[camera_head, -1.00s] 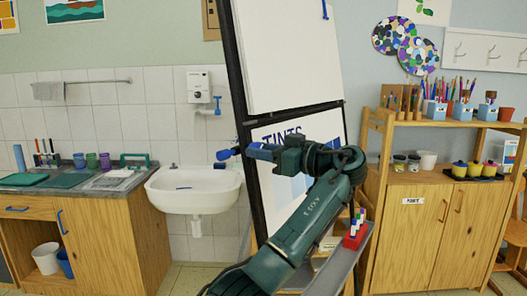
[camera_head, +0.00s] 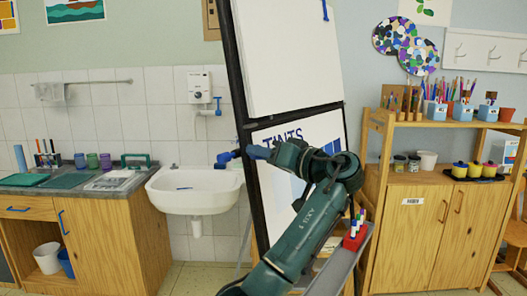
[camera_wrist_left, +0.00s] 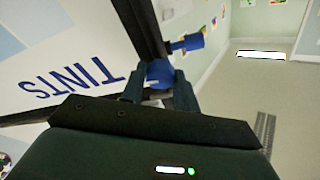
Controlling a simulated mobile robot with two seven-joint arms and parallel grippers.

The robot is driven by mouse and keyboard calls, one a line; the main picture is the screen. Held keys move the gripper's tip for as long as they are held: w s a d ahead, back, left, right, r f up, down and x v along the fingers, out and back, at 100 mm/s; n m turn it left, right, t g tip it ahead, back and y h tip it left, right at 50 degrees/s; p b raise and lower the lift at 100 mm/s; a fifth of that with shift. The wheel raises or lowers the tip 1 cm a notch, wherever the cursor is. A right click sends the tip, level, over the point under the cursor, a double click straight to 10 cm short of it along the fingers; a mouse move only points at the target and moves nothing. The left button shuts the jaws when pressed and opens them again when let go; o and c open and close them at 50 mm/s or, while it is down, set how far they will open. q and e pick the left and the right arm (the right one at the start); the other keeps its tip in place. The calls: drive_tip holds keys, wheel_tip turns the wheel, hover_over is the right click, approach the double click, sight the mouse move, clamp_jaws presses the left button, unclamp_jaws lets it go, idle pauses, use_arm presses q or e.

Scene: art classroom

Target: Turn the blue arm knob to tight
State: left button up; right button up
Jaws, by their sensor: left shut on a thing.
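The blue arm knob (camera_head: 257,152) sits on the black frame of the easel (camera_head: 246,150), beside the "TINTS" board. In the left wrist view the blue knob (camera_wrist_left: 160,72) lies between the dark fingers of my left gripper (camera_wrist_left: 158,88). My left gripper (camera_head: 274,154) reaches it from the right and is shut on it. A second blue piece (camera_head: 224,160) shows left of the frame in the head view and beyond the knob in the wrist view (camera_wrist_left: 188,42). The fingers partly hide the knob. My right gripper is not in view.
A tray (camera_head: 342,262) with a red marker holder (camera_head: 354,238) lies right of my left forearm. A white sink (camera_head: 196,190) stands behind the easel to the left. A wooden cabinet (camera_head: 412,225) stands at the right.

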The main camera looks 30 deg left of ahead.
use_arm(q)
drive_tip(key=shift+s+r+m+t+h+p, duration=0.1)
drive_tip(key=shift+m+t+h+p, duration=0.7)
drive_tip(key=shift+m, duration=2.25)
drive_tip(key=shift+w+r+m+g+h+p, duration=0.1)
drive_tip(key=shift+m+g+h+p, duration=0.15)
drive_tip(key=shift+m+p, duration=2.05)
drive_tip(key=shift+s+r+m+t+h+p, duration=0.1)
drive_tip(key=shift+m+t+h+p, duration=0.35)
drive_tip(key=shift+m, duration=3.4)
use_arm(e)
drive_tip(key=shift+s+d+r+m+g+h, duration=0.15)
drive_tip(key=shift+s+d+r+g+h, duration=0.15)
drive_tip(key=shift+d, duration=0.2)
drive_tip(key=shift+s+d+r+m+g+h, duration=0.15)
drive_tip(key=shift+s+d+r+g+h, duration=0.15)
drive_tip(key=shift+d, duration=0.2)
use_arm(q)
drive_tip(key=o, duration=1)
drive_tip(key=shift+g, duration=0.3)
drive_tip(key=shift+c, duration=0.2)
drive_tip(key=b+v, duration=0.3)
drive_tip(key=v, duration=1)
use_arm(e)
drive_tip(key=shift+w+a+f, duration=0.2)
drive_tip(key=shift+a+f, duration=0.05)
use_arm(q)
drive_tip(key=shift+s, duration=0.1)
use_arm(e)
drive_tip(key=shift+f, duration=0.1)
